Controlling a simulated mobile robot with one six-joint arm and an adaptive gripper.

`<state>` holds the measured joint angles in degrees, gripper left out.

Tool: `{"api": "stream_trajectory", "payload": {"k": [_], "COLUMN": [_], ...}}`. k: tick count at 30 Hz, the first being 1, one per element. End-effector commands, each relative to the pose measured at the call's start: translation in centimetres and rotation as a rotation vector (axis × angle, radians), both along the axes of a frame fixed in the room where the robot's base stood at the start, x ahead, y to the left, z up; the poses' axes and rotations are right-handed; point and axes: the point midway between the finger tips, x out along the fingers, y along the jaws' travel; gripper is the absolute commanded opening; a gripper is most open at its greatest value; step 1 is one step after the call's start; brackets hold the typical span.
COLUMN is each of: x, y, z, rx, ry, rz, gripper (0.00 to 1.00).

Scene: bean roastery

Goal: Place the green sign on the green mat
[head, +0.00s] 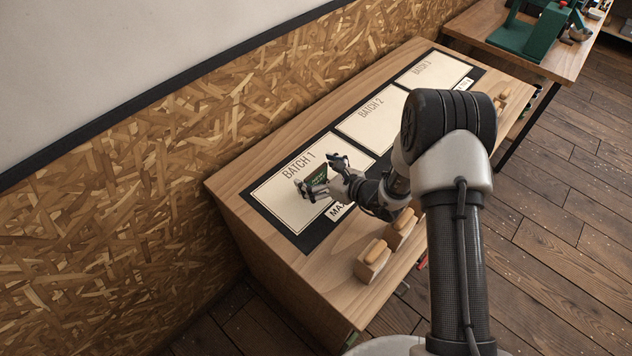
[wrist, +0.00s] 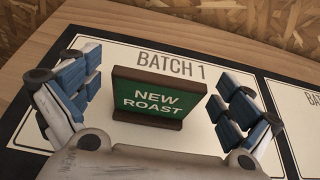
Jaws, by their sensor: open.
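The green sign (wrist: 158,97) reads "NEW ROAST" and stands upright on a brown base on the cream "BATCH 1" panel (wrist: 218,77). In the head view the sign (head: 317,177) shows small and partly hidden by my gripper. My gripper (wrist: 157,92) is open, with one finger on each side of the sign. Both fingers look apart from it, with a gap on each side. In the head view my gripper (head: 318,174) is low over the "BATCH 1" panel. I see no green mat in either view.
The "BATCH 2" panel (head: 372,112) and another cream panel (head: 424,68) lie further along the wooden cabinet top (head: 314,268). Two wooden blocks (head: 372,261) (head: 401,230) stand near its front edge. A green machine (head: 520,37) stands on another table at back right. A chipboard wall (head: 130,165) runs behind.

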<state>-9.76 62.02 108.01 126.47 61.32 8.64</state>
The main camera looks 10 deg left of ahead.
Motion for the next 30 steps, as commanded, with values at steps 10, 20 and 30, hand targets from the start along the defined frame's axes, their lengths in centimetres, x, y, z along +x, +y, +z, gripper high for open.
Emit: {"api": "stream_trajectory", "payload": {"k": [10,20,30], "x": [-0.03,-0.03,-0.03], "y": [-0.04,-0.06,-0.05], "z": [0.03,0.03,0.05], "rx": [0.0,0.0,0.0], "ry": [0.0,0.0,0.0], "rz": [0.0,0.0,0.0], "gripper": [0.84,0.62,0.46]}}
